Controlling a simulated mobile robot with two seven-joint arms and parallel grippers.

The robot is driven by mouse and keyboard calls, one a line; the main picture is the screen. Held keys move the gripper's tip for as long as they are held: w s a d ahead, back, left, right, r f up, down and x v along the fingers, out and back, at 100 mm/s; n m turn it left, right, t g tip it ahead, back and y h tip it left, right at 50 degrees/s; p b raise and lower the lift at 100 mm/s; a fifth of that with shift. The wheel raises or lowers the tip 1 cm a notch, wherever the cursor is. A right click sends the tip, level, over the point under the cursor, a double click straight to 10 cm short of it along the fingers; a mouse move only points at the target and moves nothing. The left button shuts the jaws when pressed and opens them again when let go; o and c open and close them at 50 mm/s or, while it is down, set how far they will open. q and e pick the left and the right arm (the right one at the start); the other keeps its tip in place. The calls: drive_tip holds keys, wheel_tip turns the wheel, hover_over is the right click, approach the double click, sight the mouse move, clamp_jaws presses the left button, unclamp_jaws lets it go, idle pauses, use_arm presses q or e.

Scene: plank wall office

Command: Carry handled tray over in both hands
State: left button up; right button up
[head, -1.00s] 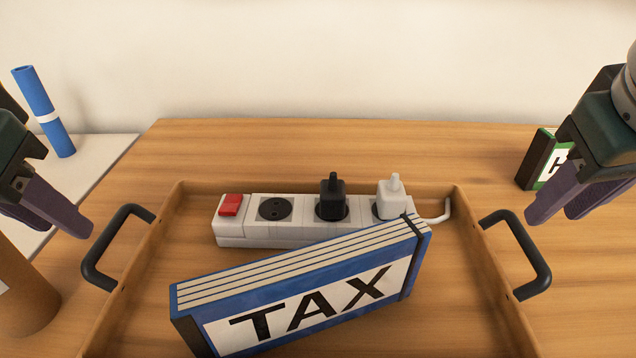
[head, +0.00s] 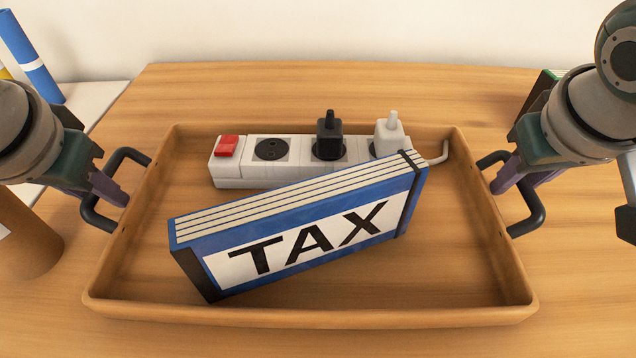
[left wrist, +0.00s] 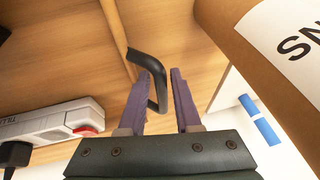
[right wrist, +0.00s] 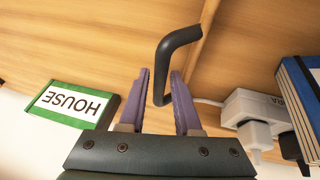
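The wooden tray (head: 310,317) rests on the desk, with a black handle at each side. The tray's left handle (head: 93,212) passes between the parted fingers of my left gripper (head: 112,190). The left wrist view shows that handle (left wrist: 152,68) between the open fingers (left wrist: 162,85). The right handle (head: 535,205) is likewise between the open fingers of my right gripper (head: 508,182), as the right wrist view shows (right wrist: 168,62). Inside the tray are a blue TAX binder (head: 300,240), lying on its long side, and a white power strip (head: 295,153) with two plugs.
A brown cylinder (head: 25,245) with a white label stands close to my left gripper. A blue roll (head: 28,58) is behind it over a white surface. A green HOUSE box (right wrist: 75,104) lies beyond my right gripper. The desk (head: 250,88) is clear behind the tray.

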use_arm(q)
drive_tip(key=shift+c, duration=0.2)
use_arm(e)
drive_tip(key=shift+c, duration=0.2)
use_arm(q)
clamp_jaws()
use_arm(e)
clamp_jaws()
use_arm(q)
drive_tip(key=shift+w+r, duration=0.1)
drive_tip(key=shift+r, duration=0.05)
use_arm(e)
drive_tip(key=shift+w+r, duration=0.1)
idle(0.4)
